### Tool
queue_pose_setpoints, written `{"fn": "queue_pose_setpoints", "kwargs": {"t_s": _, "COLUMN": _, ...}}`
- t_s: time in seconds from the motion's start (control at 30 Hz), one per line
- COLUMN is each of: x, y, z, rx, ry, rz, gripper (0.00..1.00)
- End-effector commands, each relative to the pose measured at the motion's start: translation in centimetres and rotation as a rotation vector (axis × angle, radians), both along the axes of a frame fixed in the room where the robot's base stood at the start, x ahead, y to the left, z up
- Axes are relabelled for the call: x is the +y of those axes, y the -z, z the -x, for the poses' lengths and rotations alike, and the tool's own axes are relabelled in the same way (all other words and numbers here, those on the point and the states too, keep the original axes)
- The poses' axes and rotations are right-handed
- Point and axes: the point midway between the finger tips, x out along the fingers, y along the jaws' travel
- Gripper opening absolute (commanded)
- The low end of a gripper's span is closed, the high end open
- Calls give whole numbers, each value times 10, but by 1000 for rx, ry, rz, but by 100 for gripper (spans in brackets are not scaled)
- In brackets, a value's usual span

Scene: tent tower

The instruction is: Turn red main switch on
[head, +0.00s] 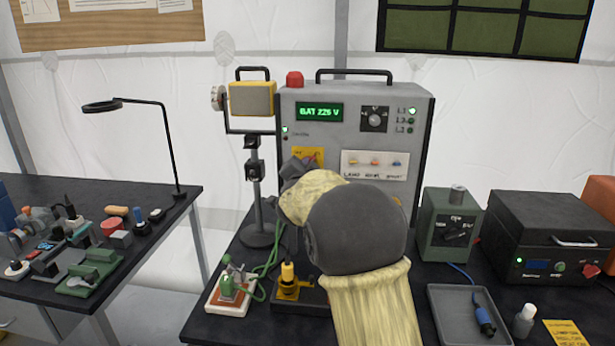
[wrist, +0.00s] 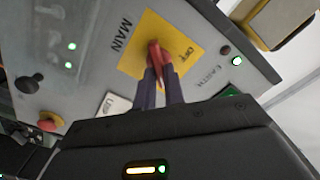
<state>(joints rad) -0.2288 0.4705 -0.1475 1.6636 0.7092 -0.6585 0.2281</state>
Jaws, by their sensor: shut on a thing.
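The red main switch (wrist: 156,55) shows in the wrist view as a red handle on a yellow plate (wrist: 135,57) marked MAIN and OFF. My gripper (wrist: 160,70) is shut on the red handle, with one dark finger on each side. In the head view the yellow plate (head: 308,153) is on the front of the grey cabinet (head: 350,130), whose display reads BAT 225 V. My gripper (head: 294,168) is in front of the plate there, and my arm hides most of the switch.
A work lamp (head: 252,98) on a stand is left of the cabinet. A green box (head: 447,240), a black case (head: 535,230) and a grey tray (head: 445,300) are to the right. A yellow-handled tool (head: 288,272) stands close to my arm on the left.

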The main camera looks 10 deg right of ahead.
Motion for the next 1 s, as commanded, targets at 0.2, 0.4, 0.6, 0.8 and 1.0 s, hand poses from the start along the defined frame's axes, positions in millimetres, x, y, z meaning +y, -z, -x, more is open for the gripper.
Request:
{"fn": "queue_pose_setpoints", "kwargs": {"t_s": 0.2, "x": 0, "y": 2, "z": 0, "rx": -11, "ry": -1, "rz": -44, "gripper": 0}}
{"fn": "queue_pose_setpoints", "kwargs": {"t_s": 0.4, "x": 0, "y": 2, "z": 0, "rx": -11, "ry": -1, "rz": -50, "gripper": 0}}
{"fn": "queue_pose_setpoints", "kwargs": {"t_s": 0.6, "x": 0, "y": 2, "z": 0, "rx": -11, "ry": -1, "rz": -50, "gripper": 15}}
{"fn": "queue_pose_setpoints", "kwargs": {"t_s": 0.8, "x": 0, "y": 1, "z": 0, "rx": -12, "ry": 0, "rz": -47, "gripper": 33}}
{"fn": "queue_pose_setpoints", "kwargs": {"t_s": 1.0, "x": 0, "y": 1, "z": 1, "rx": -14, "ry": 0, "rz": -47, "gripper": 33}}
